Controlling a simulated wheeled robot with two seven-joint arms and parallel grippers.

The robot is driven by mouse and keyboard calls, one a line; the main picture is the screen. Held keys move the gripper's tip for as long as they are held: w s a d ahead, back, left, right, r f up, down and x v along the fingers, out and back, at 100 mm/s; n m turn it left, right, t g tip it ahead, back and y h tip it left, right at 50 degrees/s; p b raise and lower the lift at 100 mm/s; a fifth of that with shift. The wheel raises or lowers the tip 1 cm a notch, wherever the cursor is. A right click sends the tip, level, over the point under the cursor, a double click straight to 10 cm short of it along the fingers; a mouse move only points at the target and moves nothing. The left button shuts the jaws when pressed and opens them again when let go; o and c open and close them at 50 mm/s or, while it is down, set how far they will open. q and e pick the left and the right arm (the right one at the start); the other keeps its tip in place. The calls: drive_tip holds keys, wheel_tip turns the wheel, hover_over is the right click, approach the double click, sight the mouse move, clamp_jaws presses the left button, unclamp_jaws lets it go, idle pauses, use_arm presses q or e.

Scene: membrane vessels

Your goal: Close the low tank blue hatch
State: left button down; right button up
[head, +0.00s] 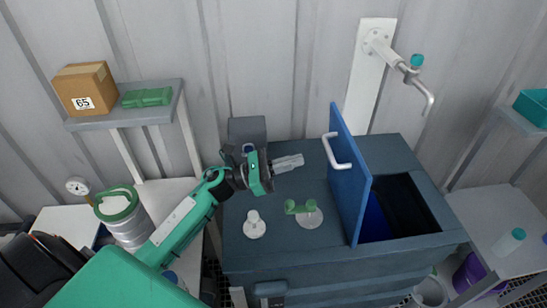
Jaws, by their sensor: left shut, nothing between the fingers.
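The blue hatch (348,190) stands open and nearly upright on top of the low dark blue-grey tank (285,258). A white handle (333,152) is on the hatch's left face. To the right of the hatch is the tank's open rectangular mouth (405,208), dark inside. My left gripper (300,160) is over the left part of the tank top, shut and empty. Its fingers point right, towards the hatch handle, with a gap between them. My right gripper is not in view.
A white fitting (254,226) and a green-handled valve (300,207) stand on the tank top, in front of my left gripper. A white wall pipe (415,78) with a teal knob hangs behind the hatch. A shelf with a cardboard box (86,88) is at left.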

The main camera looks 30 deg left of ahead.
use_arm(q)
drive_tip(key=p+x, duration=0.3)
drive_tip(key=x, duration=0.2)
drive_tip(key=shift+d, duration=0.15)
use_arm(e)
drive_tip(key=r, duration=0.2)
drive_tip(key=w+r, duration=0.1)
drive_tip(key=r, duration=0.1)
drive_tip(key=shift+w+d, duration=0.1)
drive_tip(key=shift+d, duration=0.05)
use_arm(q)
drive_tip(key=shift+w, duration=0.1)
